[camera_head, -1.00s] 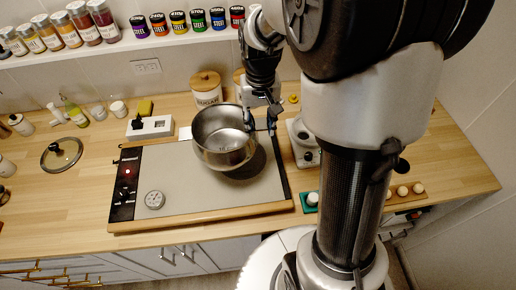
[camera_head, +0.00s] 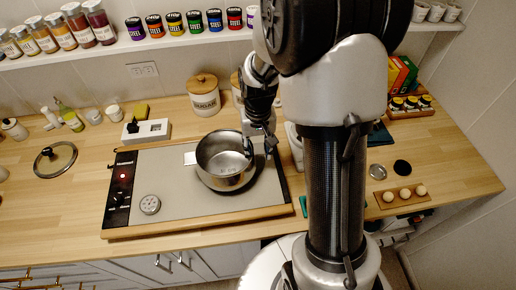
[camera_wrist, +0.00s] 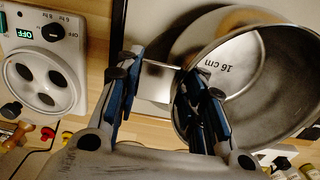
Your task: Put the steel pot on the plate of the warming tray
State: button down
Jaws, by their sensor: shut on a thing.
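The steel pot (camera_head: 222,153) is upright over the grey plate (camera_head: 185,202) of the warming tray (camera_head: 118,200), on its right half. Its shadow lies close around its base, so it is on the plate or just above it; exact contact is hard to tell. My gripper (camera_head: 259,150) is at the pot's right side. In the wrist view, my gripper (camera_wrist: 160,98) has its fingers on either side of the pot's flat side handle (camera_wrist: 158,80), shut on it. The pot (camera_wrist: 265,75) shows an empty inside marked 16 cm.
A white switch box (camera_head: 147,130) stands behind the tray. A glass lid (camera_head: 55,158) lies to the left. A white dial device (camera_wrist: 40,75) stands beside the tray's right edge. Canisters (camera_head: 204,97) stand behind.

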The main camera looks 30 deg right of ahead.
jog(key=shift+f, duration=0.15)
jog(key=c, duration=1.1)
grip_release()
jog(key=shift+o, duration=0.2)
notch_tip(320, 180, up, 12)
jog(key=p, duration=0.3)
jog(key=s+a+r+n+t, duration=0.1)
jog(key=s+a+r, duration=0.3)
jog(key=s, duration=0.5)
jog(key=s+a+r+n+t, duration=0.2)
jog(key=s+a+r+t, duration=0.1)
jog(key=s+r, duration=0.4)
jog(key=shift+s+a+t, duration=0.3)
jog(key=shift+s+a, duration=0.35)
jog(key=shift+s, duration=0.5)
